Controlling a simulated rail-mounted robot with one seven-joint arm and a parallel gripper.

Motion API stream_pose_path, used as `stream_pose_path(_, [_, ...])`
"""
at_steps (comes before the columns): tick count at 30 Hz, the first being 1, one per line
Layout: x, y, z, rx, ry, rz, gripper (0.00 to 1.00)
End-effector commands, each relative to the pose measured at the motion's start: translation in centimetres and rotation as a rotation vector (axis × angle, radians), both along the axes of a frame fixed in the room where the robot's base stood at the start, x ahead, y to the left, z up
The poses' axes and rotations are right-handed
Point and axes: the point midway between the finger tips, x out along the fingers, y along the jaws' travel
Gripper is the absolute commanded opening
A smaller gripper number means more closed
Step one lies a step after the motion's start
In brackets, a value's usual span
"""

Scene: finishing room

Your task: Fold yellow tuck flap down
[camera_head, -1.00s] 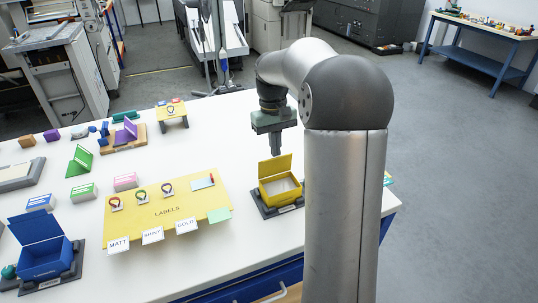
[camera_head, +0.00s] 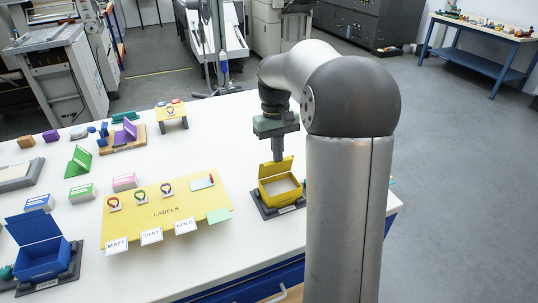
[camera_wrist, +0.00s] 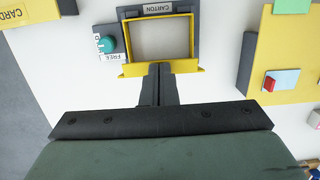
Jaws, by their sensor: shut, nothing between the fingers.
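The yellow carton (camera_head: 281,196) sits open in a dark holder on the white table, left of my arm's column in the head view. Its yellow tuck flap (camera_head: 270,169) stands up along the far side. The carton's rim (camera_wrist: 194,40) and the flap (camera_wrist: 133,70) also show in the wrist view, with the pale interior visible. My gripper (camera_head: 278,159) points down at the flap's top edge, on its far side. In the wrist view my gripper (camera_wrist: 160,66) is shut and empty, its tips overlapping the middle of the flap. I cannot tell whether they touch.
A yellow LABELS board (camera_head: 150,222) with small cards lies left of the carton. A blue open carton (camera_head: 45,258) stands at the front left. A teal knob (camera_wrist: 106,44) sits beside the holder. The table beyond the carton looks clear.

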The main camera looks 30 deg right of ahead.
Motion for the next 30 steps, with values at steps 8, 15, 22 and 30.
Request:
stream_pose_path(8, [0.0,0.0,-0.1,0.0,0.0,0.0,0.0])
stream_pose_path(15, [0.0,0.0,-0.2,0.0,0.001,0.0,0.0])
stream_pose_path(22, [0.0,0.0,0.7,0.0,0.0,0.0,0.0])
stream_pose_path(30, [0.1,0.0,1.9,0.0,0.0,0.0,0.0])
